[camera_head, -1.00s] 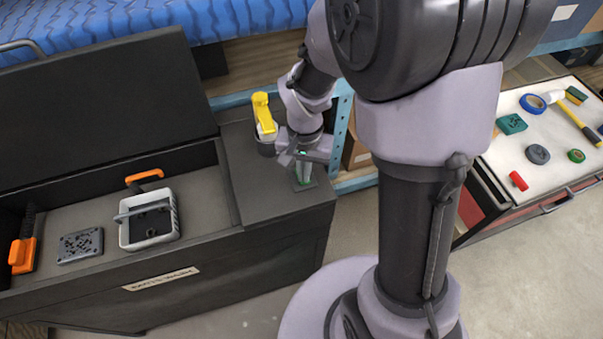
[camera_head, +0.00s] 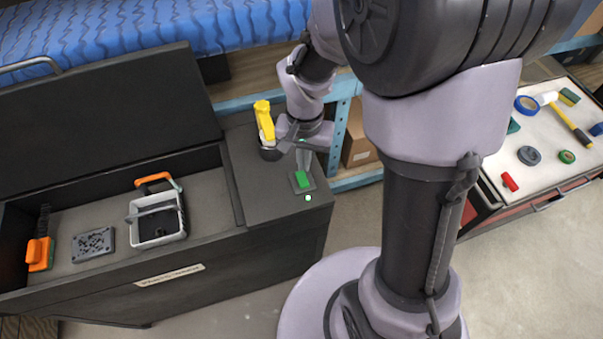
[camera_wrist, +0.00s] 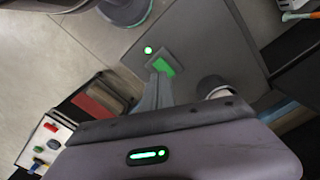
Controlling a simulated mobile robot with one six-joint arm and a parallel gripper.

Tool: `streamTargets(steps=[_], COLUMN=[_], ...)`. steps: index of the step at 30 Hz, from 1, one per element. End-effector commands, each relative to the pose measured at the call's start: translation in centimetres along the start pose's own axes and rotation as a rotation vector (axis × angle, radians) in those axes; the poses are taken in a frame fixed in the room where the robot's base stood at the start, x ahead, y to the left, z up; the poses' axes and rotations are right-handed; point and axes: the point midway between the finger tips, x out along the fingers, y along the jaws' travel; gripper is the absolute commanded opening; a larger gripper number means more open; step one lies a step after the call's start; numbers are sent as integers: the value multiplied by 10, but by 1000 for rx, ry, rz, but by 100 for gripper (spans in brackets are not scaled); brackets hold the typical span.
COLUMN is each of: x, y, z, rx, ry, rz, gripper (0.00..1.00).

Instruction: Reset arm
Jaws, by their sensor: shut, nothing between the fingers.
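My gripper (camera_head: 303,160) is shut and empty. It hangs above the right end of the dark parts washer (camera_head: 265,228), just behind a green button (camera_head: 302,179) on a grey plate. My arm comes down from the upper middle of the head view and hides part of the floor.
A yellow-handled tool (camera_head: 264,120) stands in a dark holder left of my gripper. The washer's lid (camera_head: 100,110) is up. Its basin holds a white basket (camera_head: 158,218), a grey perforated plate (camera_head: 93,244) and an orange-handled item (camera_head: 40,253). A tool cart (camera_head: 535,190) stands at right.

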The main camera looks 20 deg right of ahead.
Motion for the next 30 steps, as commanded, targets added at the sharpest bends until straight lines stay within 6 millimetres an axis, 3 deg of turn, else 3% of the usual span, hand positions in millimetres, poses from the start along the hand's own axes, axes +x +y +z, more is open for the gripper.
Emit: streamTargets(steps=[8,11,16,21,25,30], x=[1,-13,-59,-75,-79,-82], y=[0,0,11,25,30,30], z=[0,6,55,110,129,131], rx=[0,-7,-53,-112,-137,-141], ry=[2,44,204,338,384,388], rz=[-2,-41,-199,-332,-376,-382], gripper=[0,0,0,0,0,0])
